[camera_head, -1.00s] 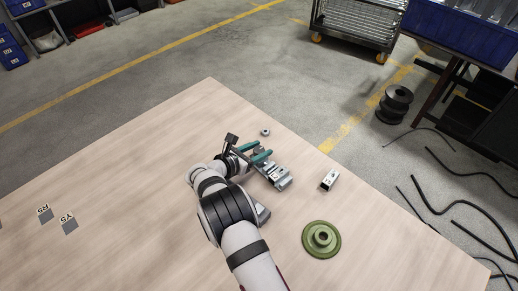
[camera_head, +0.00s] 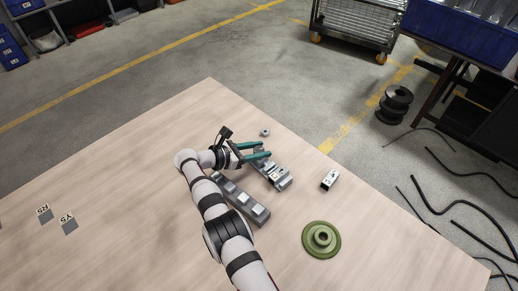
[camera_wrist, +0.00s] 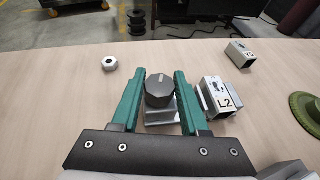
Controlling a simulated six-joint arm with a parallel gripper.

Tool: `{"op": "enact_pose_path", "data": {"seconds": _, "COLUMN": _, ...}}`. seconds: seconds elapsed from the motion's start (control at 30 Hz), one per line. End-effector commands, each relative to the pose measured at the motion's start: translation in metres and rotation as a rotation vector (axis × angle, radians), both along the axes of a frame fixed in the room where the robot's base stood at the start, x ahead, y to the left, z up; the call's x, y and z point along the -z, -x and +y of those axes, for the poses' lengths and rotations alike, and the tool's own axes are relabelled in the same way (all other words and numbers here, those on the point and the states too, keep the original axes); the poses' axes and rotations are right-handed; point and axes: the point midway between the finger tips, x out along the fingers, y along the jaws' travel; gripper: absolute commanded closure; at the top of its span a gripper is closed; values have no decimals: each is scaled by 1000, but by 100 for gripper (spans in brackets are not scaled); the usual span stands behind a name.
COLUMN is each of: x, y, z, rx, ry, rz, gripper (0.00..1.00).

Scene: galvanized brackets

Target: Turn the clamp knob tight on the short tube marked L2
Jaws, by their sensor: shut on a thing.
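My gripper (camera_head: 259,151) has green fingers and is shut on a dark grey round knob (camera_wrist: 158,88). In the wrist view a fingertip lies on each side of the knob, and a pale pointer line shows on its top. Below it is a metal clamp part (camera_wrist: 161,117), partly hidden by the fingers. The short square tube marked L2 (camera_wrist: 222,101) is just right of the right finger. In the head view the L2 tube (camera_head: 279,177) is at the near end of the metal bracket assembly, and the knob is mostly hidden by the fingers.
A hex nut (camera_head: 265,132) lies beyond the gripper. Another short tube (camera_head: 330,179) lies to the right, and a green flanged disc (camera_head: 321,240) nearer. The table's left side is mostly clear.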

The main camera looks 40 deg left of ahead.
Motion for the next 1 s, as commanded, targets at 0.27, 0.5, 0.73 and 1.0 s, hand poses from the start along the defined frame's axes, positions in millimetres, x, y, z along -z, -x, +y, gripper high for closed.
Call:
{"op": "enact_pose_path", "data": {"seconds": 0.27, "x": 0, "y": 0, "z": -1, "rx": 3, "ry": -1, "rz": 0, "gripper": 52}}
{"op": "enact_pose_path", "data": {"seconds": 0.5, "x": 0, "y": 0, "z": -1, "rx": 1, "ry": -1, "rz": 0, "gripper": 26}}
{"op": "enact_pose_path", "data": {"seconds": 0.73, "x": -1, "y": 3, "z": 0, "rx": 0, "ry": -1, "rz": 0, "gripper": 26}}
{"op": "enact_pose_path", "data": {"seconds": 1.0, "x": -25, "y": 59, "z": 15, "rx": -4, "ry": -1, "rz": 0, "gripper": 26}}
